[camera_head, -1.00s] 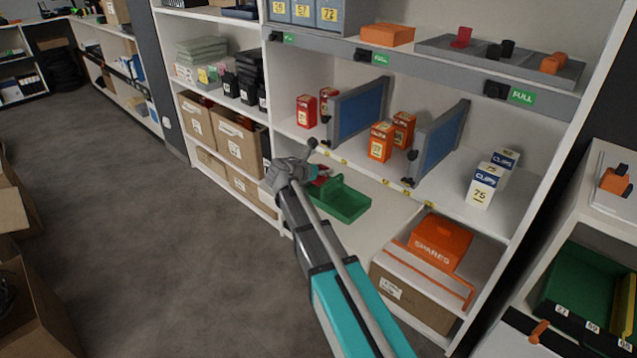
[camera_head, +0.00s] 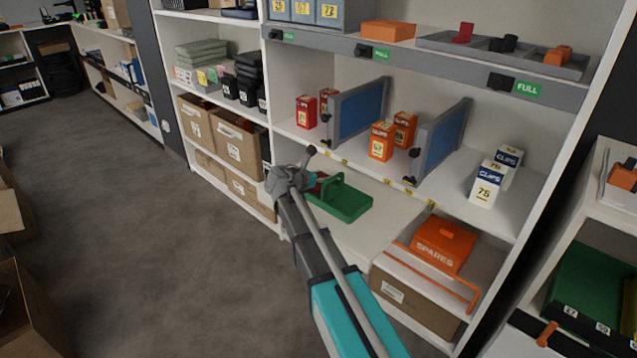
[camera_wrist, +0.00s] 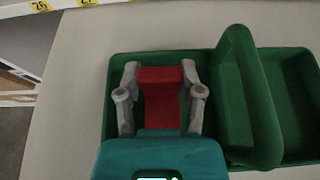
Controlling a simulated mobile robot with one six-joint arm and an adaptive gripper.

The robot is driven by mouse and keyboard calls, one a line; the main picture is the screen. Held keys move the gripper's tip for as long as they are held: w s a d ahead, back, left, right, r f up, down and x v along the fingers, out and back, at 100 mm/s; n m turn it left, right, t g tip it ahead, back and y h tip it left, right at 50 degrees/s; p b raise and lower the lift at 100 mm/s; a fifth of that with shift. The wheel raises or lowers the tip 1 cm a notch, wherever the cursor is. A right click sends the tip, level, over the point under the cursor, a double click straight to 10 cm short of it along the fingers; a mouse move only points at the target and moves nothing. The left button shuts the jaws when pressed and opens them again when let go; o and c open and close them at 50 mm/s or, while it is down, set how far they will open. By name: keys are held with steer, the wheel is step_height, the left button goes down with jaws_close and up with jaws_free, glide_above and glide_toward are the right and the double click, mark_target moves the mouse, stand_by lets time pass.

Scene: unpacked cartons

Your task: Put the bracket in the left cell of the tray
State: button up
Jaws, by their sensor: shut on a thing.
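My gripper (camera_wrist: 160,72) is shut on the red bracket (camera_wrist: 161,98), with one grey finger on each side of it. In the wrist view the bracket is over the left cell of the green tray (camera_wrist: 116,70). I cannot tell whether it touches the cell floor. The tray's tall green handle (camera_wrist: 247,95) stands to the right of the bracket. In the head view the tray (camera_head: 352,205) rests on a low white shelf; my wrist hides its left part, and only a little red of the bracket shows beside my wrist.
An orange SPARES box (camera_head: 442,245) and a carton (camera_head: 415,305) are below and right of the tray. Blue dividers (camera_head: 361,112) and orange boxes (camera_head: 381,142) stand on the shelf above. White shelf surface (camera_wrist: 75,110) left of the tray is clear.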

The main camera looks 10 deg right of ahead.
steer(key=shift+f, duration=0.3)
steer(key=o, duration=0.9)
steer(key=shift+r, duration=0.15)
steer(key=shift+r, duration=0.15)
steer(key=p+v, duration=0.4)
steer(key=v, duration=0.6)
steer(key=shift+r, duration=0.15)
steer(key=shift+p+v, duration=0.35)
steer(key=shift+v, duration=0.6)
